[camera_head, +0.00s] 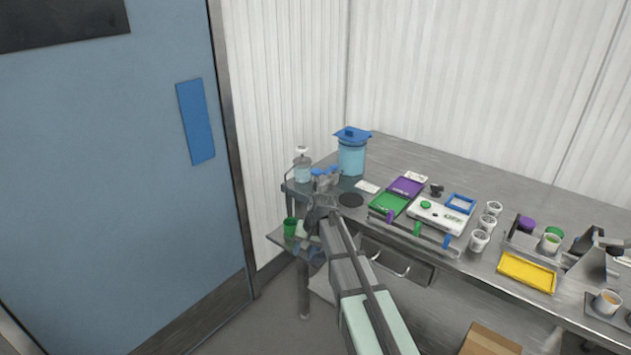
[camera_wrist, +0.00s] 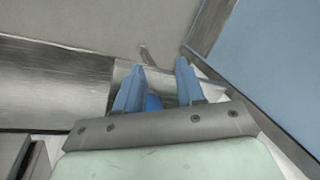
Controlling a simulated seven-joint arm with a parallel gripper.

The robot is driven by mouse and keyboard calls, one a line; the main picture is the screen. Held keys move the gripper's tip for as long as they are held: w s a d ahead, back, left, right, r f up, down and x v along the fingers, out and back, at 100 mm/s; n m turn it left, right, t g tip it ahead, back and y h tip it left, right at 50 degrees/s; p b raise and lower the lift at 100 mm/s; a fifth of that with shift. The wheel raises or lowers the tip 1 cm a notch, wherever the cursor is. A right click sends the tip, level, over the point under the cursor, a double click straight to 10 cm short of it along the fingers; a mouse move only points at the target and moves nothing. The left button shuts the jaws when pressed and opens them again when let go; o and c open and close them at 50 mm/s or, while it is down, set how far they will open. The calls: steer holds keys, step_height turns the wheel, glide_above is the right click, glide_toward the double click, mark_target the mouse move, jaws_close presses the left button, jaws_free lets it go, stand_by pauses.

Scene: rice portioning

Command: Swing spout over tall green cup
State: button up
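The green cup (camera_head: 290,227) stands on a low ledge off the table's left end. A dispenser (camera_head: 302,170) with a clear bluish body and white top stands on the table's left corner. A thin bent tube (camera_head: 286,179), which looks like its spout, hangs out past the left edge. My gripper (camera_head: 319,208) is at the table's left end, to the right of the cup; its fingertips are hard to make out there. In the wrist view its two blue fingers (camera_wrist: 159,75) are apart. A small blue thing (camera_wrist: 152,102) shows low between them; I cannot tell what it is.
A blue-lidded container (camera_head: 351,156) stands behind my gripper. Purple (camera_head: 405,187) and green (camera_head: 388,203) panels, a white device (camera_head: 441,216), white cups (camera_head: 479,240) and a yellow tray (camera_head: 526,272) lie to the right. A blue door (camera_head: 110,170) is at the left.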

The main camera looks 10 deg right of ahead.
steer(key=n+t, duration=0.1)
steer(key=t, duration=0.1)
glide_toward(315, 179)
steer(key=a+f, duration=0.5)
steer(key=a, duration=0.4)
steer(key=w+d+r+g+h, duration=0.3)
steer(key=d+r, duration=0.3)
steer(key=r, duration=0.2)
steer(key=shift+m, duration=0.3)
step_height(315, 179, down, 13)
steer(key=shift+s+d+r, duration=0.2)
steer(key=shift+r, duration=0.05)
jaws_close()
